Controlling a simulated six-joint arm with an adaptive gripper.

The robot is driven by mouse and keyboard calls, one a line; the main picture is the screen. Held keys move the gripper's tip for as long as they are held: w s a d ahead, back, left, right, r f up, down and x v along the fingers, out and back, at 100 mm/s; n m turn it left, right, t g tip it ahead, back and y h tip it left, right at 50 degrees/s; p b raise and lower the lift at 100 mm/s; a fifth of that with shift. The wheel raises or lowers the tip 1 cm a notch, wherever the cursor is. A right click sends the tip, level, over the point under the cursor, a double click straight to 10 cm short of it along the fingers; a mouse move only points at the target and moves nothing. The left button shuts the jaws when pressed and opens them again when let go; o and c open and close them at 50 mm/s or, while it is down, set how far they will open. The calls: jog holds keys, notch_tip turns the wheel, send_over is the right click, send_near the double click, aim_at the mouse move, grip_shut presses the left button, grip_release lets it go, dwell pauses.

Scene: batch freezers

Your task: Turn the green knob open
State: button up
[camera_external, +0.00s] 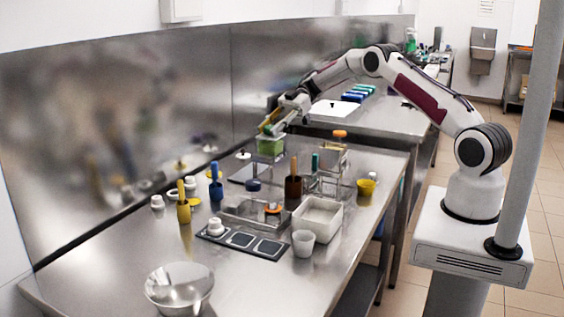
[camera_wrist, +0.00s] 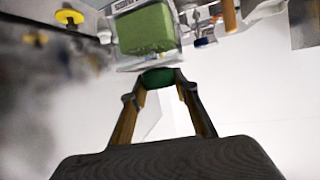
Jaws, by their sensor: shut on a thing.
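My gripper (camera_external: 268,127) is at the far end of the steel table, by the back wall, with my arm reaching over from the right. In the wrist view, my gripper (camera_wrist: 160,84) has its two orange-brown fingers shut on the dark green knob (camera_wrist: 158,78), one on each side. The knob sits at the near edge of a clear container with a bright green block of contents (camera_wrist: 147,29). In the external view, the green container (camera_external: 271,146) is just below my gripper. The knob itself is hidden there, and its turn angle cannot be told.
A white bin (camera_external: 317,232), a white cup (camera_external: 303,243), a yellow cup (camera_external: 366,188) and a steel bowl (camera_external: 180,290) stand on the table. A yellow holder (camera_external: 184,211) and a blue holder (camera_external: 216,191) stand along the left. The front left tabletop is mostly clear.

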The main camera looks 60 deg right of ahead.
jog(key=shift+n+g, duration=1.3)
jog(key=shift+g, duration=0.2)
dwell(0.9)
jog(key=o, duration=1.1)
jog(key=shift+m+t+h, duration=0.3)
jog(key=shift+m+t, duration=1.9)
jog(key=shift+t, duration=0.3)
jog(key=shift+m+t+h, duration=1.5)
jog(key=shift+m+t, duration=0.8)
